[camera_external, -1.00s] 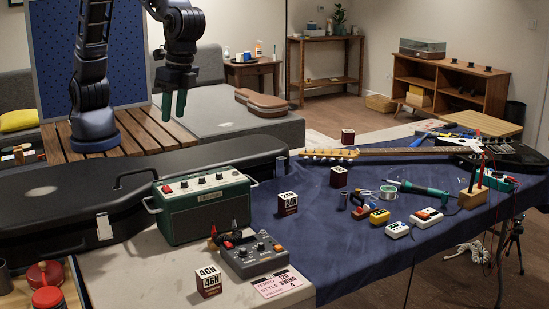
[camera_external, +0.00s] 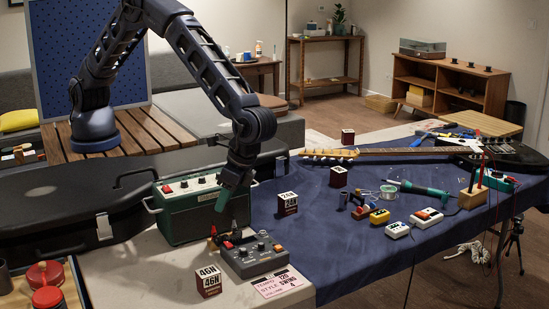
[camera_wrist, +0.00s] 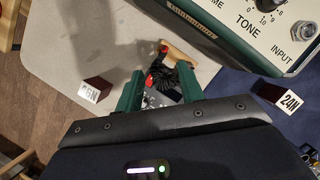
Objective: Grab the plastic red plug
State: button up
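Small red plug-like parts sit with a coiled black cable (camera_wrist: 185,74) by the grey pedal (camera_external: 252,258). In the wrist view, one red end (camera_wrist: 150,80) lies near the left finger and another red bit (camera_wrist: 164,48) touches a tan piece (camera_wrist: 182,55). In the external view a small red part (camera_external: 228,244) shows at the pedal's back left edge; which is the plug is hard to tell. My gripper (camera_wrist: 158,88) has its two green fingers apart with nothing clamped between them. It points down above the pedal, in front of the green amplifier (camera_external: 180,221).
A 46N box (camera_external: 208,281) stands left of the pedal and a 24N box (camera_external: 287,204) right of the amplifier. A tempo card (camera_external: 277,283) lies in front of the pedal. The black guitar case (camera_external: 60,215) lies left. Bare pale tabletop (camera_external: 150,275) is free at left.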

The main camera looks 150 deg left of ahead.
send_over(215, 230)
jog(key=w, duration=0.2)
notch_tip(215, 230, down, 5)
jog(key=shift+s+a+f, duration=0.1)
jog(key=shift+s+f, duration=0.2)
jog(key=shift+f, duration=0.5)
jog(key=shift+s+d+f, duration=0.1)
jog(key=shift+s+f, duration=0.25)
jog(key=shift+f, duration=0.5)
jog(key=shift+s+a+f, duration=0.1)
jog(key=shift+s+f, duration=0.2)
jog(key=shift+f, duration=0.5)
grip_shut()
